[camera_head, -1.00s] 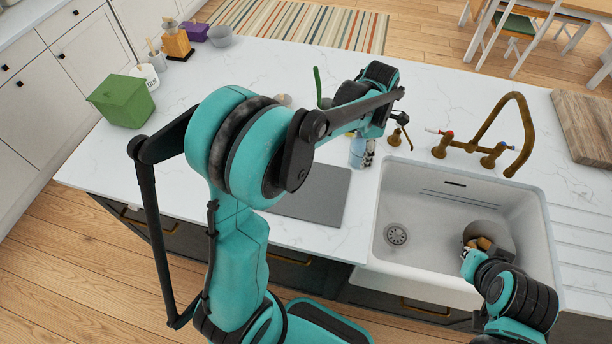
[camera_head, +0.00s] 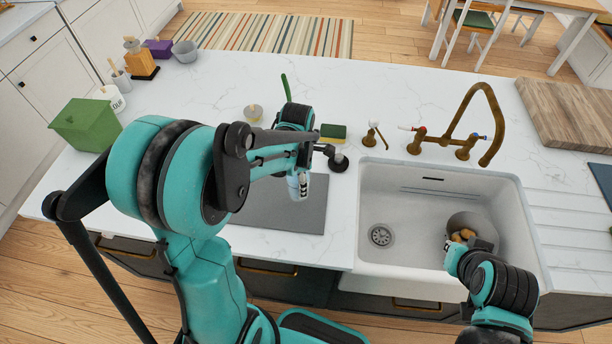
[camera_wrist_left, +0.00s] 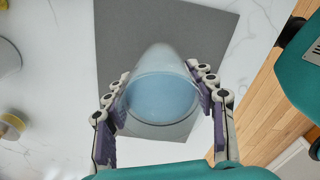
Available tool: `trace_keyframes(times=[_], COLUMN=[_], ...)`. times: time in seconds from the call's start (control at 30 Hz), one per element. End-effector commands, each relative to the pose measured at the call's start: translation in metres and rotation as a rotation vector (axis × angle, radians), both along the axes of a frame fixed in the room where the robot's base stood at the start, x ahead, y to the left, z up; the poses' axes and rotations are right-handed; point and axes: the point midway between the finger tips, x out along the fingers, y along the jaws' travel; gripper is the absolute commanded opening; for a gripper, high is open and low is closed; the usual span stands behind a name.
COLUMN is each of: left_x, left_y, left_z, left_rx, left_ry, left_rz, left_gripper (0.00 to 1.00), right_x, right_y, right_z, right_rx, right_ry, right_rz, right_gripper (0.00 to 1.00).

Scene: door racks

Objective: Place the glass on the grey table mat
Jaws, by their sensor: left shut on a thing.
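The glass (camera_wrist_left: 160,95) is a clear, bluish tumbler. In the left wrist view it sits between the two fingers of my left gripper (camera_wrist_left: 163,105), which are shut on it from both sides. In the head view the left gripper (camera_head: 299,186) is over the right part of the grey table mat (camera_head: 283,214), and the arm hides some of the mat. The mat (camera_wrist_left: 120,35) also shows behind the glass in the wrist view. I cannot tell the gap between glass and mat. My right gripper (camera_head: 468,248) is at a grey pot in the sink; its fingers are unclear.
The white sink (camera_head: 405,215) is right of the mat, with the grey pot (camera_head: 472,224) inside. A brass tap (camera_head: 470,125), a sponge (camera_head: 333,132) and a small jar (camera_head: 253,113) stand behind. A green bin (camera_head: 87,124) is at left. The far counter is largely clear.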

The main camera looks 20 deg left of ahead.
Motion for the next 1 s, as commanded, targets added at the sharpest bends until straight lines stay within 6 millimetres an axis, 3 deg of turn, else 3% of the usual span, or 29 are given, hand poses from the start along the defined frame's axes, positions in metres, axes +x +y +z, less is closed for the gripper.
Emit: trace_keyframes(times=[0.3,0.7,0.73,0.8,1.0], left_x=[0.001,0.000,0.000,0.000,0.000], left_y=[0.000,0.000,0.000,0.000,0.000], left_z=[-0.037,-0.042,-0.041,-0.041,-0.041], left_rx=[0.000,0.000,0.000,0.000,0.000], left_ry=[0.000,0.000,0.000,0.000,0.000], left_rz=[0.000,0.000,0.000,0.000,0.000], left_gripper=[0.10,0.10,0.61,0.76,0.76], right_x=[0.000,0.000,0.000,0.000,0.000], right_y=[0.000,0.000,0.000,0.000,0.000], right_z=[-0.011,-0.014,-0.014,-0.013,-0.013], right_rx=[0.000,0.000,0.000,0.000,0.000], right_ry=[0.000,0.000,0.000,0.000,0.000], right_rz=[0.000,0.000,0.000,0.000,0.000], right_gripper=[0.00,0.00,0.00,0.00,0.00])
